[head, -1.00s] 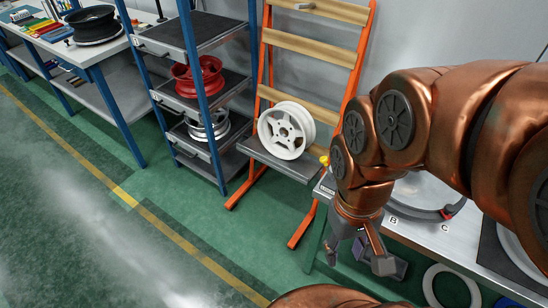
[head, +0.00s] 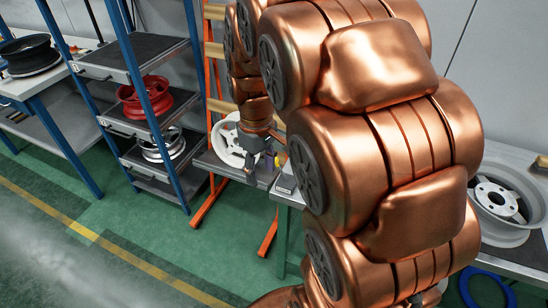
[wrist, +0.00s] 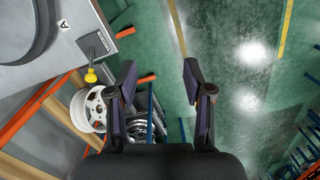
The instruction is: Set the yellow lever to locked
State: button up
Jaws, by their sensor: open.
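The yellow lever (wrist: 91,75) shows in the wrist view as a small yellow knob at the edge of a grey bench, by a dark block with a white label (wrist: 101,42). I cannot read its setting. In the head view only a bit of yellow (head: 281,160) shows beside my gripper. My gripper (wrist: 158,68) is open and empty, with its two fingers apart over the floor. The lever is to the left of the left finger in the wrist view, and apart from it. In the head view my gripper (head: 264,157) is in front of a white wheel.
The white wheel (head: 226,150) sits on an orange-framed rack (head: 214,80). A blue-post shelf holds a red wheel (head: 145,97) and a silver wheel. Another wheel (head: 497,200) lies on the bench at right. My arm hides much of the bench. Green floor is clear at left.

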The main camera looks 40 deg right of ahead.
aim_at(281, 170)
jog(key=w+d+f+n, duration=0.1)
jog(key=w+d, duration=0.3)
jog(key=w+d+f+n, duration=0.1)
jog(key=w+d+f, duration=0.1)
jog(key=w+d, duration=0.2)
jog(key=w+d+f+n, duration=0.1)
jog(key=w+d+f, duration=0.1)
jog(key=w+d, duration=0.2)
jog(key=shift+d+f+t+b, duration=0.15)
jog(key=shift+d+t+b, duration=0.15)
jog(key=shift+t+b, duration=0.1)
jog(key=shift+w+d+f, duration=0.1)
jog(key=shift+f, duration=0.05)
jog(key=shift+f+p, duration=1.25)
jog(key=shift+f, duration=2.5)
jog(key=shift+c, duration=0.2)
grip_shut()
